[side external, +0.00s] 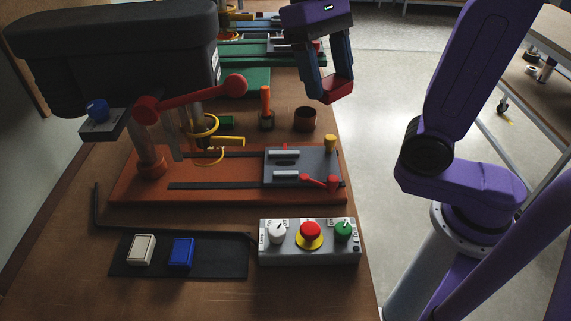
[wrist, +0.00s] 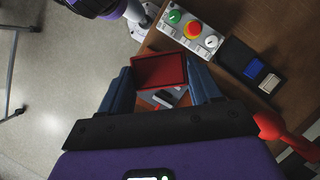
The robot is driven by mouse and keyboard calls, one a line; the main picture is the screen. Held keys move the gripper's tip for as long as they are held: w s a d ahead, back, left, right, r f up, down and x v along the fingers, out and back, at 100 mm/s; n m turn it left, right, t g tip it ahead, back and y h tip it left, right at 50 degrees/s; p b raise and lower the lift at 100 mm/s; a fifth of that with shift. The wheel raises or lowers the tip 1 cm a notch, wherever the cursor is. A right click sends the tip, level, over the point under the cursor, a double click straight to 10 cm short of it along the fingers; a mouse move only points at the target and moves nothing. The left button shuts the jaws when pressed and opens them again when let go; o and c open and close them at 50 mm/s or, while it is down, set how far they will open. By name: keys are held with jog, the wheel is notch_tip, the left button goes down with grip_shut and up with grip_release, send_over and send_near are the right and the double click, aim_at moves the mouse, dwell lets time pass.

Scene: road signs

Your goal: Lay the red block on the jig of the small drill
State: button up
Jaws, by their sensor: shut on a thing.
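My gripper (side external: 332,86) is shut on the red block (side external: 336,91), holding it in the air above the right edge of the table. In the wrist view the red block (wrist: 159,72) sits between the two blue fingers. The small drill (side external: 115,55) has a black head, a red lever and an orange-brown base. Its jig (side external: 305,163) is a grey plate with two light jaw bars and a red handle, at the base's right end. The jig lies lower than and nearer the camera than the block. In the wrist view the block partly hides the jig (wrist: 160,98).
A control box (side external: 310,241) with white, red and green knobs stands in front of the drill base. A black mat (side external: 212,256) holds a white block (side external: 142,249) and a blue block (side external: 181,252). A screwdriver (side external: 266,108) and a brown cup (side external: 305,118) stand behind the base.

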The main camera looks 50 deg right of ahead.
jog(key=s+d+m+t+y, duration=0.1)
jog(key=s+d+m+y, duration=0.15)
jog(key=d+m, duration=0.45)
jog(key=m, duration=0.1)
send_over(286, 166)
jog(key=d, duration=0.1)
jog(key=f, duration=2)
jog(key=shift+w+f, duration=0.25)
jog(key=shift+f, duration=0.15)
jog(key=shift+w+a+f, duration=0.1)
jog(key=shift+w+f, duration=0.2)
jog(key=shift+f, duration=1.6)
jog(key=o, duration=1.1)
jog(key=shift+f, duration=0.15)
jog(key=shift+o, duration=0.2)
